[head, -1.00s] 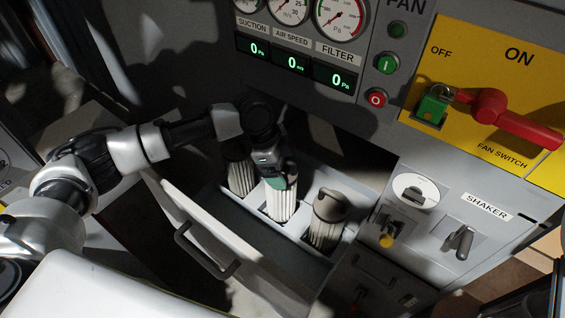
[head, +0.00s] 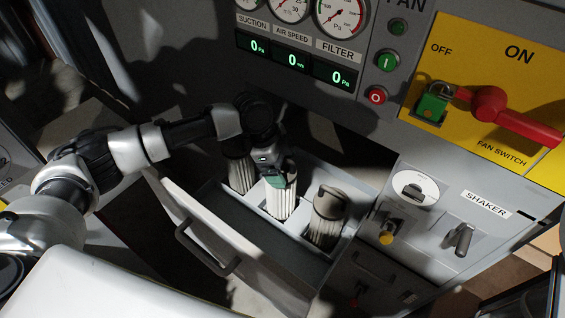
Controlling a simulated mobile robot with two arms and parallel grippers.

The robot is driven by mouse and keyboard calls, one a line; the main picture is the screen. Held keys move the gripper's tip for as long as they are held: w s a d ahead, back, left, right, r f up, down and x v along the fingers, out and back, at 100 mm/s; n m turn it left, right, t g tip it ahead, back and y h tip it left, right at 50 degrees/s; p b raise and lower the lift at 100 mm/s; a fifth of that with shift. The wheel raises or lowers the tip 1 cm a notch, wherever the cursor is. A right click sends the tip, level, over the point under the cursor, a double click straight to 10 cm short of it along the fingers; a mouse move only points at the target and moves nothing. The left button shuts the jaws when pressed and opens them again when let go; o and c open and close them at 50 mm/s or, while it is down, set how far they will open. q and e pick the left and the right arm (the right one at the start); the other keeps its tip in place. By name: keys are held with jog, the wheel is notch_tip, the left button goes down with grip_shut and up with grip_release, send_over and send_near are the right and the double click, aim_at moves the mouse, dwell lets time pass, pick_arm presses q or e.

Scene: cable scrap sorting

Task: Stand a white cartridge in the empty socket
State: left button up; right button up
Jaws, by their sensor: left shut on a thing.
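A white pleated cartridge (head: 281,205) stands upright in the middle place of the open drawer (head: 223,231). My left gripper (head: 276,181) is over its top and shut on it; the gripper hides the cartridge's cap. A greyer cartridge (head: 241,177) stands to the left, partly behind my left arm. Another grey-brown cartridge (head: 327,215) with a dark cap stands to the right. The cartridge bottoms are hidden inside the drawer, so I cannot tell how deep the white one sits. My right gripper is not in view.
The panel above has several gauges (head: 340,18) and green displays. A red fan switch handle (head: 515,120) with a green padlock (head: 432,104) is at the right. The shaker panel (head: 440,215) stands close to the drawer's right side. The drawer's handle (head: 205,252) faces front left.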

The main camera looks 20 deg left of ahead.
pick_arm(q)
jog(key=shift+a, duration=0.1)
jog(key=o, duration=1.1)
jog(key=shift+r, duration=0.1)
jog(key=b+v, duration=0.2)
jog(key=v, duration=0.7)
jog(key=shift+a+r, duration=0.15)
jog(key=shift+r, duration=0.05)
jog(key=shift+a+r, duration=0.2)
jog(key=shift+r, duration=0.35)
